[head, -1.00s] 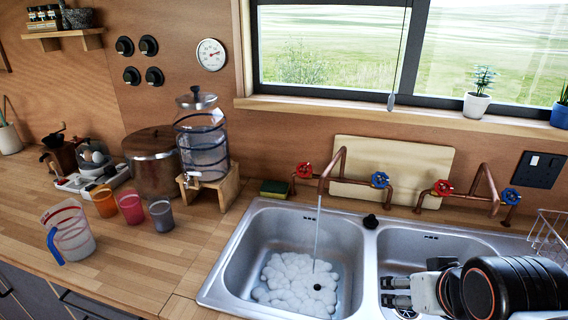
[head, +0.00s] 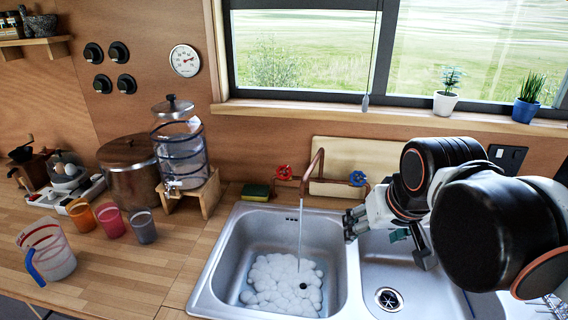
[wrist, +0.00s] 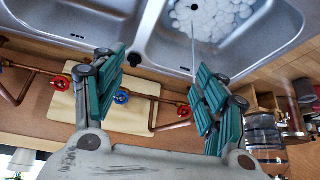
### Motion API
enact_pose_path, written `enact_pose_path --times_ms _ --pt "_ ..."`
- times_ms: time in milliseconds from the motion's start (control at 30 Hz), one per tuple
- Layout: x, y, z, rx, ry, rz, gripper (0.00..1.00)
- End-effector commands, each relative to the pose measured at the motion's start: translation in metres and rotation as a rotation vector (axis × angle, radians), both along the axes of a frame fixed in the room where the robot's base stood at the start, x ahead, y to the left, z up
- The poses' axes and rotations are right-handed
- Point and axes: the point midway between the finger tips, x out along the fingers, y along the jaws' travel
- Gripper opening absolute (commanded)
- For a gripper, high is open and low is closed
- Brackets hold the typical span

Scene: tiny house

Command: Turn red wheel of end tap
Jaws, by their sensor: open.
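The left copper tap (head: 314,168) has a red wheel (head: 284,172) on its left and a blue wheel (head: 357,178) on its right. A thin stream runs from its spout. In the wrist view, turned over, this red wheel (wrist: 184,111) and blue wheel (wrist: 121,97) show beyond my gripper. The right tap's red wheel (wrist: 59,82) shows at the left there; my arm hides that tap in the head view. My gripper (head: 352,222) is open and empty above the basin divider, apart from the wheels. Its fingers also show in the wrist view (wrist: 162,80).
The left basin (head: 230,270) holds white foam; the right basin (head: 405,285) looks empty. A sponge (head: 256,192) lies left of the taps. A board (head: 335,160) stands behind them. Cups and a glass dispenser (head: 183,150) stand on the left counter.

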Motion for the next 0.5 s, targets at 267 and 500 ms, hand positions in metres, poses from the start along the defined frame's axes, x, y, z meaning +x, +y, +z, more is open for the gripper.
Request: enact_pose_path --times_ms 267,500 --pt "0.075 0.017 0.062 0.021 0.085 -0.019 0.66" --pt "0.139 0.034 0.093 0.034 0.162 -0.038 0.66"
